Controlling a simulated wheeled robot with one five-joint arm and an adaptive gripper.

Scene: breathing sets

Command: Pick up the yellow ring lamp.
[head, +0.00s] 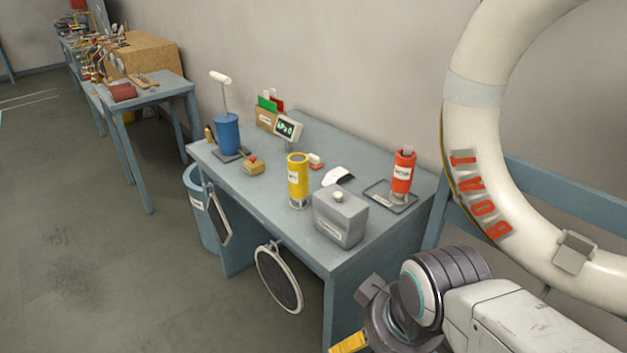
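The yellow ring lamp appears to be the upright yellow cylinder (298,176) with a white label and a pale base. It stands on the blue-grey table (262,190), near the middle, behind and left of a grey box. My gripper (362,338) is at the bottom edge of the head view, in front of the table's right end and well apart from the lamp. A yellow piece shows at its end. Most of the gripper is cut off by the frame, so its fingers and what lies between them cannot be made out.
The grey lidded box (340,218) stands close to the lamp's right front. An orange cylinder (402,172) stands on a dark tray further right. A blue pump-like device (227,134) is at the left. A large white ring (480,145) is at right. Open floor lies left.

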